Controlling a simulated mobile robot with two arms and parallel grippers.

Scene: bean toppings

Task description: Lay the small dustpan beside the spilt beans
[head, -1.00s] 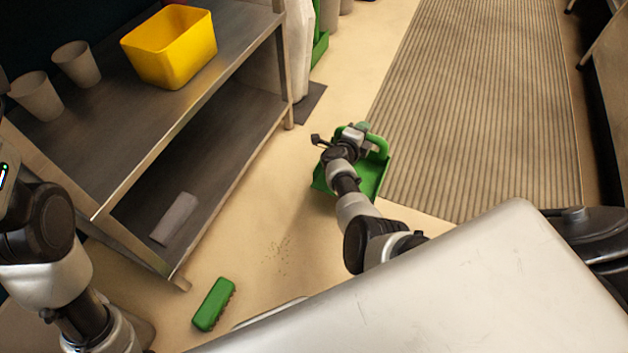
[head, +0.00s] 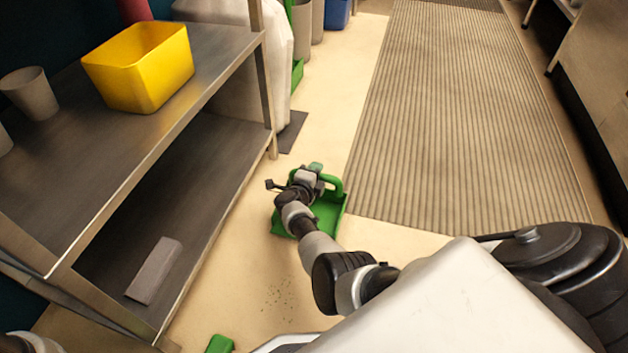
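The small green dustpan (head: 327,217) is in the middle of the head view, at the near left corner of the ribbed mat. My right gripper (head: 309,176) is at its handle and appears shut on it; the fingertips are partly hidden by the wrist. My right forearm covers part of the pan. I cannot tell whether the pan touches the floor. The spilt beans (head: 279,293) are a small scatter of dark specks on the floor, nearer to me than the pan and slightly left. My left gripper is out of view.
A metal shelf unit (head: 222,72) on the left holds a yellow bin (head: 140,68) and a grey cup (head: 31,94). A grey block (head: 154,271) lies on its lower shelf. A green brush (head: 220,344) is cut off at the bottom edge. Bare floor lies around the beans.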

